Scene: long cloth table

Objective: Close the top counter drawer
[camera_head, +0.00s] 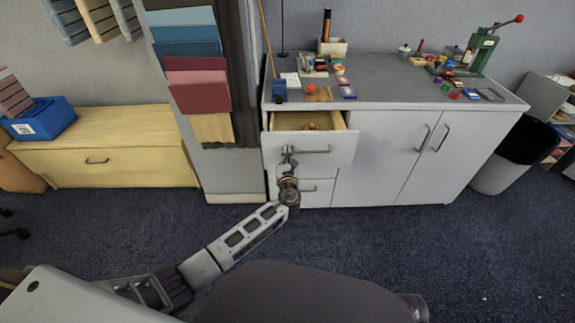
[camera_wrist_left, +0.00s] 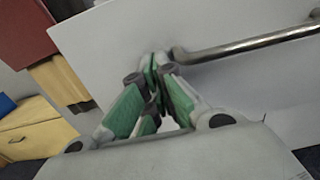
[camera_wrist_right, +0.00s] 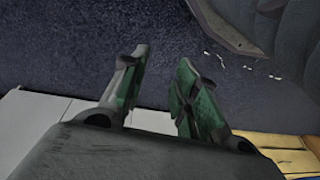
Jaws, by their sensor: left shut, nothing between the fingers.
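The top counter drawer (camera_head: 320,151) is pulled open at the left end of the white counter, and its wooden inside holds a small brown item (camera_head: 312,126). Its metal bar handle (camera_head: 312,152) is on the front panel. My left gripper (camera_head: 287,152) is at the left part of that panel, beside the handle's left end. In the left wrist view its fingers (camera_wrist_left: 154,70) are shut and empty, with the tips at or very near the panel, by the end of the handle (camera_wrist_left: 250,45). My right gripper (camera_wrist_right: 155,85) is open and empty, over the carpet.
A lower drawer (camera_head: 318,190) and cabinet doors (camera_head: 400,155) are shut. The grey countertop (camera_head: 400,90) holds small tools and a green press (camera_head: 478,50). Hanging fabric samples (camera_head: 195,70) and a wooden chest (camera_head: 110,155) are at left; a black bin (camera_head: 510,155) is at right. Carpet in front is clear.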

